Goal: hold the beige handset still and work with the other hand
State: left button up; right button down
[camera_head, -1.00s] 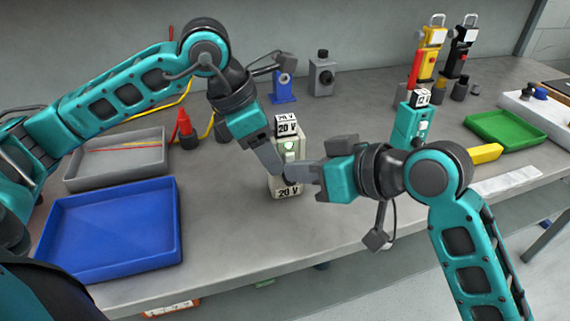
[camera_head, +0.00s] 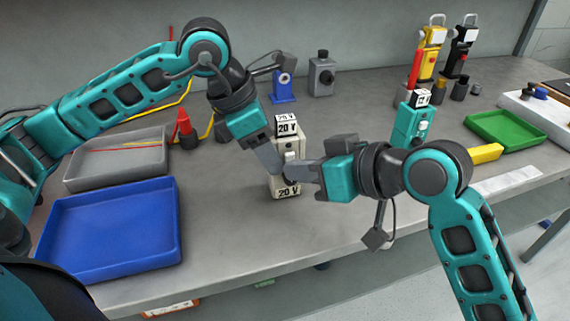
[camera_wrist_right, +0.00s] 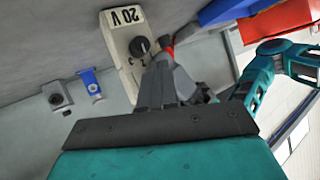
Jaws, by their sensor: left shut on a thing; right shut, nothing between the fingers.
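The beige handset (camera_head: 297,145) stands upright on the bench with "20 V" labels on its top and lower front. My left gripper (camera_head: 273,160) is shut on its left side. My right gripper (camera_head: 290,173) is shut with nothing between its fingers, its tips at the dark knob on the lower front. In the right wrist view, the handset (camera_wrist_right: 122,45) shows the dark knob (camera_wrist_right: 140,46) with small figures around it, beside my right fingertips (camera_wrist_right: 158,68). Whether the fingertips touch the knob cannot be told. A round lamp on the upper front looks unlit.
A blue tray (camera_head: 60,216) and a grey tray (camera_head: 80,178) stand at the left. Bare bench lies in front of the beige handset.

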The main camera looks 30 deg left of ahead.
jog(key=s+d, duration=0.4)
jog(key=shift+d, duration=0.25)
dwell(0.4)
dwell(0.4)
pick_arm(q)
jog(key=o, duration=1.2)
jog(key=shift+o, duration=0.2)
jog(key=shift+r, duration=0.1)
jog(key=v, duration=1.2)
pick_arm(e)
jog(key=shift+r, duration=0.1)
